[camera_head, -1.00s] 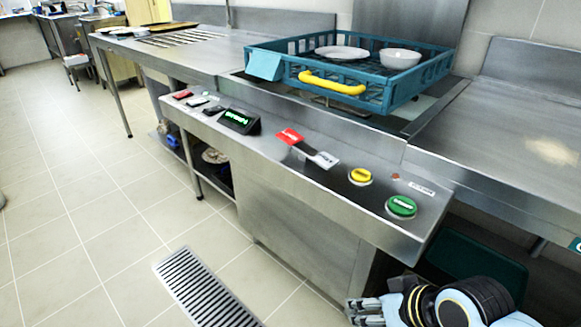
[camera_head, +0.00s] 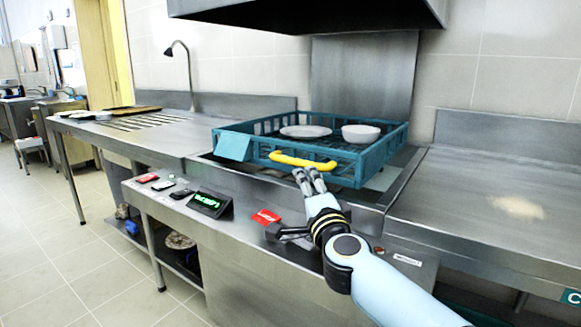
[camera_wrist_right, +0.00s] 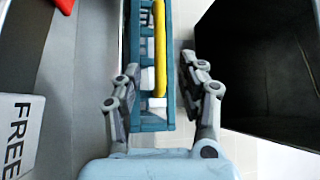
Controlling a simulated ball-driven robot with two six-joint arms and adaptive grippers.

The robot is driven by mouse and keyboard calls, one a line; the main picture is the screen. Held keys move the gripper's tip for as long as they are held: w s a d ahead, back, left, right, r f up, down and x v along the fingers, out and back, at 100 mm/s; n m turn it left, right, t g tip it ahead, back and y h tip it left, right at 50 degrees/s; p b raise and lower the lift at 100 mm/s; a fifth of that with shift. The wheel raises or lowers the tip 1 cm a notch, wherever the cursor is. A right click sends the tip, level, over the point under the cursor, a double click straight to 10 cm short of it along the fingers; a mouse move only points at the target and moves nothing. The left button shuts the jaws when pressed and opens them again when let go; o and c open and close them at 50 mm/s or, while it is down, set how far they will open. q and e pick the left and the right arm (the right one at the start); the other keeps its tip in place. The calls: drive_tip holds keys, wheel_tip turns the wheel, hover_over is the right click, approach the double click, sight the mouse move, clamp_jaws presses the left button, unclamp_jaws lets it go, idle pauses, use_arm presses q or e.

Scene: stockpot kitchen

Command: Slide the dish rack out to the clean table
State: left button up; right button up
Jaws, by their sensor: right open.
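The teal dish rack (camera_head: 365,170) sits level over the steel bay between two tables, with a white plate (camera_head: 305,131) and a white bowl (camera_head: 361,133) in it. Its yellow handle (camera_head: 302,161) is on the front side. My right gripper (camera_head: 308,178) is at the handle, pointing at it. In the right wrist view the open fingers (camera_wrist_right: 160,72) lie either side of the yellow handle (camera_wrist_right: 160,50) and the rack's wall, with a gap visible on the right. The right-hand table (camera_head: 480,195), with a teal sign starting with "C", has a pale smudge. My left gripper is out of view.
A steel front ledge holds a green-lit display (camera_head: 209,203), a red tag (camera_head: 266,217) and small switches. A dark hood (camera_head: 310,12) hangs above the rack. The left table (camera_head: 150,138) has slots and a tray. A light blue card (camera_head: 233,146) hangs on the rack's left corner.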

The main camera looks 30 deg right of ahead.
sight(299, 165)
drive_tip(key=x, duration=0.3)
drive_tip(key=b+x, duration=0.1)
drive_tip(key=x, duration=0.3)
drive_tip(key=b+x, duration=0.1)
drive_tip(key=x, duration=0.3)
drive_tip(key=shift+s+d, duration=0.15)
drive_tip(key=shift+d, duration=0.15)
drive_tip(key=shift+r, duration=0.1)
clamp_jaws()
